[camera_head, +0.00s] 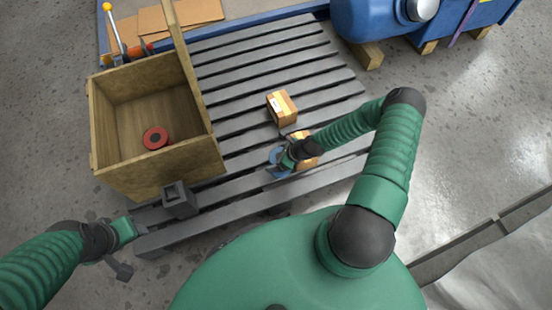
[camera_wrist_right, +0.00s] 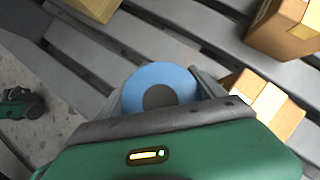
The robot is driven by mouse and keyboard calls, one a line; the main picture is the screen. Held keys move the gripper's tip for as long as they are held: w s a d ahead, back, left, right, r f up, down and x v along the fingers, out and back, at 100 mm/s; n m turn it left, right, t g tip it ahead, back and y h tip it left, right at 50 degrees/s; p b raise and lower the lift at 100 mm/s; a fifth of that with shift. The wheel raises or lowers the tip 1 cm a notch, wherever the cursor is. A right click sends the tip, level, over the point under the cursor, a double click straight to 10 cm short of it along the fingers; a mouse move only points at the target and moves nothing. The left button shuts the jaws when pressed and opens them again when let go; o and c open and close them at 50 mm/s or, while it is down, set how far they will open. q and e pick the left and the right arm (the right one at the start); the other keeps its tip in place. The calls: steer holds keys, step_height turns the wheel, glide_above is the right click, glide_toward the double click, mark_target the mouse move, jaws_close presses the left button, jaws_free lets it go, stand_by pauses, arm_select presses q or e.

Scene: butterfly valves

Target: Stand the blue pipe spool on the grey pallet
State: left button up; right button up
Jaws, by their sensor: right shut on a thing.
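The blue pipe spool (camera_head: 276,158) is between the fingers of my right gripper (camera_head: 284,163), over the near slats of the grey pallet (camera_head: 240,166). In the right wrist view the spool's round blue flange (camera_wrist_right: 133,88) with a dark centre faces the camera, with a grey finger on each side. Whether its lower end touches the slats is hidden. My left gripper (camera_head: 130,229) is at the lower left by the pallet's near left corner, away from the spool; its finger opening is unclear.
A wooden crate (camera_head: 205,160) with a red ring (camera_head: 155,138) inside stands on the pallet's left. One cardboard box (camera_head: 282,107) stands behind the spool, another (camera_head: 307,160) close to its right. A grey block (camera_head: 179,201) sits at the near left. Far right slats are clear.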

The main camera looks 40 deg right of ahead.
steer(key=o, duration=2.1)
steer(key=shift+c, duration=0.2)
steer(key=p+v, duration=0.7)
steer(key=v, duration=0.5)
steer(key=s+a+r+n+g+h, duration=0.1)
steer(key=a+r+n, duration=0.3)
steer(key=r+n, duration=0.5)
steer(key=s+a+r+n+g+h, duration=0.1)
steer(key=a+r+n, duration=0.3)
steer(key=r+n, duration=0.6)
steer(key=s+a+r+n+g+h, duration=0.1)
steer(key=a+r+n, duration=0.3)
steer(key=r+n, duration=0.5)
steer(key=shift+s+a+r+n, duration=0.15)
steer(key=shift+s+a+n, duration=0.1)
steer(key=shift+s+n, duration=0.5)
